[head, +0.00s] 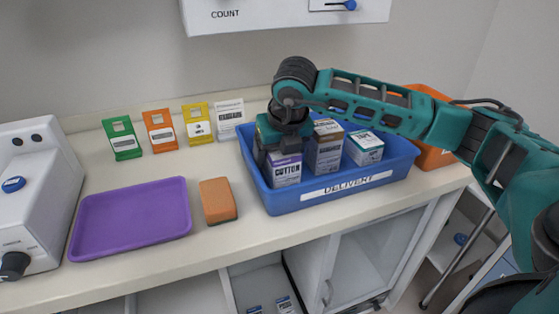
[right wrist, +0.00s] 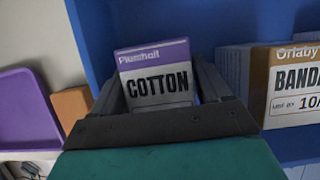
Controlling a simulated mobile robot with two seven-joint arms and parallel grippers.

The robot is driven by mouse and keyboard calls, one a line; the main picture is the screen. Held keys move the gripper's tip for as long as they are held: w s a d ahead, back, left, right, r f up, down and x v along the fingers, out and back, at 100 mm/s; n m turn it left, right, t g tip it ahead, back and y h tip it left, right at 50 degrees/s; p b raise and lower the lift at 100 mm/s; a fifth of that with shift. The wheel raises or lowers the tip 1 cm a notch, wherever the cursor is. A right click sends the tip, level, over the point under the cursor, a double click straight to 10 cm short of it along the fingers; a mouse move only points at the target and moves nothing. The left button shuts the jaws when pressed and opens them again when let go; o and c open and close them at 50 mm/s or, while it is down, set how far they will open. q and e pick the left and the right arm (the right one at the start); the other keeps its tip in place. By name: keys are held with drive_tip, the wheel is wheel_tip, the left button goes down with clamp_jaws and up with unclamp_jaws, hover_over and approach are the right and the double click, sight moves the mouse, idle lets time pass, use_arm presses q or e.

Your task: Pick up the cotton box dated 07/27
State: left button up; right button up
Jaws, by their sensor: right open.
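A white and purple box marked COTTON (head: 286,172) stands in the blue DELIVERY bin (head: 330,196), at its left end. It also shows in the right wrist view (right wrist: 157,84), between the two fingers. I cannot read a date on it. My right gripper (head: 280,148) reaches down into the bin at this box from above and behind. Its jaws are open, one finger on each side of the box. I cannot tell whether they touch it. My left gripper is not in view.
A brown and white box marked BANDA (right wrist: 290,85) stands to the right in the bin, and a green and white box (head: 364,148) beyond it. A purple tray (head: 130,218) and an orange-brown block (head: 218,201) lie left of the bin. Coloured stands line the wall.

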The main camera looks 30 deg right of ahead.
drive_tip(key=c, duration=0.7)
drive_tip(key=shift+c, duration=0.2)
